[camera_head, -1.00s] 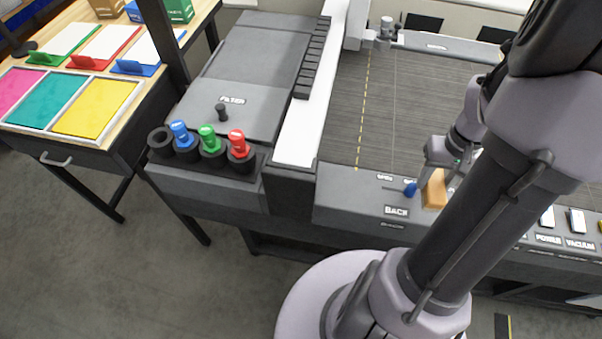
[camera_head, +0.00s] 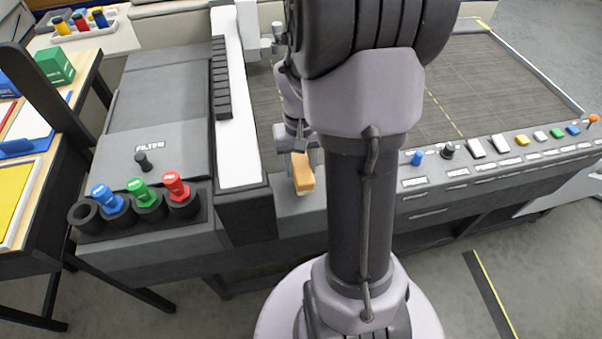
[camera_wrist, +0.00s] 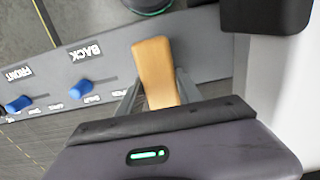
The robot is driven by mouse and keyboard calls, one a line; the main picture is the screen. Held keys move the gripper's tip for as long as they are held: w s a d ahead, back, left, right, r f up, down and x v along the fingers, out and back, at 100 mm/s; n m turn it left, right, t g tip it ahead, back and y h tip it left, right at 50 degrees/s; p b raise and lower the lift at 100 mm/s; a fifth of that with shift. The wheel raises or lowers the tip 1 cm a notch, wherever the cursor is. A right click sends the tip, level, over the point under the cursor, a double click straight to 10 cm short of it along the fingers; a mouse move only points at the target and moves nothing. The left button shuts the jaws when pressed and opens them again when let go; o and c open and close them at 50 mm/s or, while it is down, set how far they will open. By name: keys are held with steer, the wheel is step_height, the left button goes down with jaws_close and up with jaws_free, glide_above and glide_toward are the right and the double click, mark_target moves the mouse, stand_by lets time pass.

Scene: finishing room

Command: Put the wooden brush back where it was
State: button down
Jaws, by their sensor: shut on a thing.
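The wooden brush (camera_head: 302,173) is a tan wooden block, with a pale strip along its lower edge in the head view. My gripper (camera_head: 300,152) is shut on it and holds it over the front ledge of the machine, just right of the white rail. In the wrist view the brush (camera_wrist: 154,68) stands out from between the two fingers of my gripper (camera_wrist: 158,92). I cannot tell whether the brush touches the ledge below. My arm hides part of the machine behind it.
A holder (camera_head: 92,229) with blue, green and red plugs and one empty socket is left of the white rail (camera_head: 238,130). Blue knobs (camera_wrist: 81,88) sit on the control ledge. The dark slatted bed (camera_head: 465,85) is clear. A worktable (camera_head: 28,198) stands at far left.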

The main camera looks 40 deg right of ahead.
step_height(320, 180, down, 2)
steer(key=shift+f, duration=0.2)
steer(key=shift+b, duration=0.3)
steer(key=shift+f, duration=0.15)
steer(key=c, duration=0.8)
jaws_free()
